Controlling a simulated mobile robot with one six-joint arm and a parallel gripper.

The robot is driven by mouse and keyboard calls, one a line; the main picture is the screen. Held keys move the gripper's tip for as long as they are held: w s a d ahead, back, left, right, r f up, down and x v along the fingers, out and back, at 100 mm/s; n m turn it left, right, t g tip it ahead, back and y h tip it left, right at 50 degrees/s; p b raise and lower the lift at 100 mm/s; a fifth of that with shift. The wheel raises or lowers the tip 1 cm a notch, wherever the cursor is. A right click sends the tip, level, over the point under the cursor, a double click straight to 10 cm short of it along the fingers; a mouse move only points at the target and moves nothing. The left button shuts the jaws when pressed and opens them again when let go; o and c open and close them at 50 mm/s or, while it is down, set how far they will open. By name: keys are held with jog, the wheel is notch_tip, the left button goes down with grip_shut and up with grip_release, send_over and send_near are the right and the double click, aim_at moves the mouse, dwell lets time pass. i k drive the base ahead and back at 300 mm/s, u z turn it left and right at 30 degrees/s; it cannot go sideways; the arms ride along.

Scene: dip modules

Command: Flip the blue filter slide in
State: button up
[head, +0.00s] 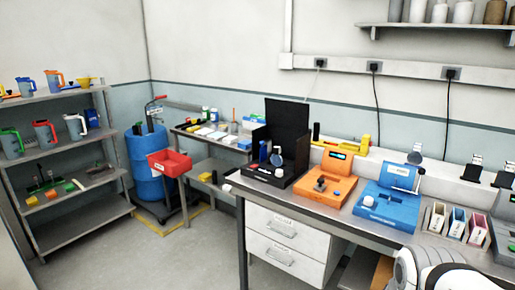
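A black device (275,172) with a tall dark panel stands at the left end of the bench. A small upright blue piece (263,150) shows on its left part and a round grey disc on a stem (277,159) stands beside it. Right of it are an orange device (325,188) and a blue device (388,208) with a white knob and a raised lid. I cannot tell for sure which part is the blue filter slide, nor whether it is flipped in or out. Part of my white arm shows at the bottom right; my gripper is not in view.
The bench (240,180) has a drawer unit (285,245) under its left end. Small coloured bins (457,222) stand right of the blue device. A side table with a red bin (169,162), a blue drum (148,150) and a shelf rack (75,222) are at left. The floor between is clear.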

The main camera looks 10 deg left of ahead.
aim_at(263, 149)
jog(key=u, duration=0.6)
jog(key=i, duration=2.4)
jog(key=u, duration=0.05)
